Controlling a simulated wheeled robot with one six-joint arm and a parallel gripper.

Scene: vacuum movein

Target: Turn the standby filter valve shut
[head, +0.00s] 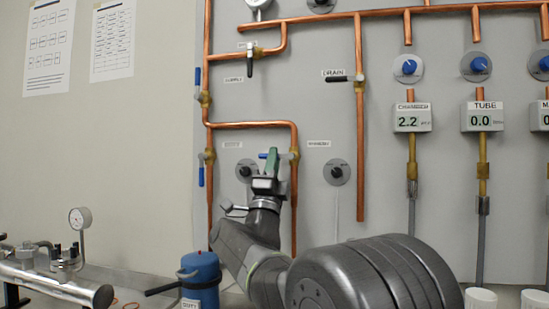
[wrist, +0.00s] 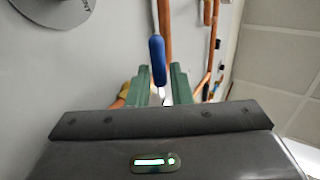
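The standby filter valve (head: 294,155) sits on the right leg of the copper pipe loop, left of the standby label (head: 319,143). In the head view a small blue handle end (head: 262,156) shows just left of my green fingers; the rest of the handle is mostly hidden. In the wrist view its blue sleeve (wrist: 157,60) lies in line with the gap between the fingers. My gripper (head: 271,162) is at the handle with its fingers apart, also in the wrist view (wrist: 161,85). I cannot tell whether a finger touches the handle.
The duty valve's blue handle (head: 201,176) hangs down on the left leg. Black-handled valves (head: 250,66) and (head: 343,79) are above. A black knob (head: 337,172) sits right of the gripper. A blue canister (head: 200,278) stands below, left of my arm.

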